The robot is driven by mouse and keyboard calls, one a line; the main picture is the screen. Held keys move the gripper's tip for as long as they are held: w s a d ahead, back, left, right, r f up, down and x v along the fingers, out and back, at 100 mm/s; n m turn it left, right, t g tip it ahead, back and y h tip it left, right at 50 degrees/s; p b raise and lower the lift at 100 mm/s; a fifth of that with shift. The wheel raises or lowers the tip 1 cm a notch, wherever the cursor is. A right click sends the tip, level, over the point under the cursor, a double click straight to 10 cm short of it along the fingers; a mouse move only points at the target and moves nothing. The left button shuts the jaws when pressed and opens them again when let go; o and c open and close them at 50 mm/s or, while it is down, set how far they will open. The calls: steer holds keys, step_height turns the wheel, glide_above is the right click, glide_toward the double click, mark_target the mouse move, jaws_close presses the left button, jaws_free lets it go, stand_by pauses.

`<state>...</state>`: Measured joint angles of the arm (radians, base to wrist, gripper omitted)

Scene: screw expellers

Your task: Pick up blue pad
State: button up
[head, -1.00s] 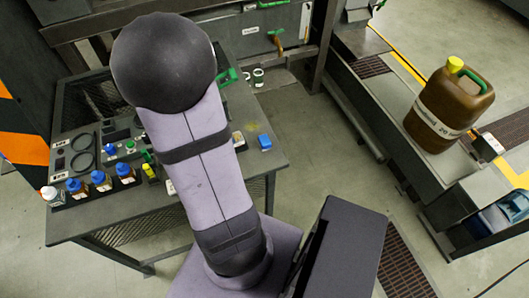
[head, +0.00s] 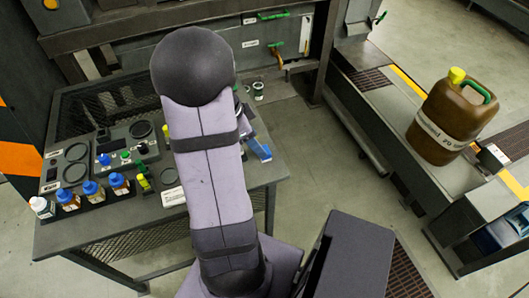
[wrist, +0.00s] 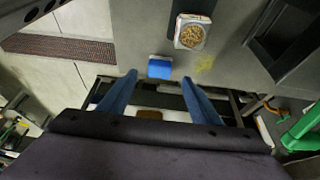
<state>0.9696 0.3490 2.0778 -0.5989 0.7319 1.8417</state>
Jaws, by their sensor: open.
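The blue pad (wrist: 160,68) lies flat on the grey table near its edge in the wrist view. I cannot tell the height of the fingertips above the pad. In the head view my arm hides most of the gripper.
A small container of golden bits (wrist: 193,32) stands close to the pad, with a yellow smear beside it. Several blue-capped bottles (head: 93,191) line the table's left front. A brown jerrycan (head: 451,118) stands on the bench at right.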

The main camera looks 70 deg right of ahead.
steer(key=shift+p+x, duration=0.6)
steer(key=shift+x, duration=1.95)
steer(key=shift+s, duration=0.1)
steer(key=shift+r, duration=0.1)
steer(key=c, duration=1.1)
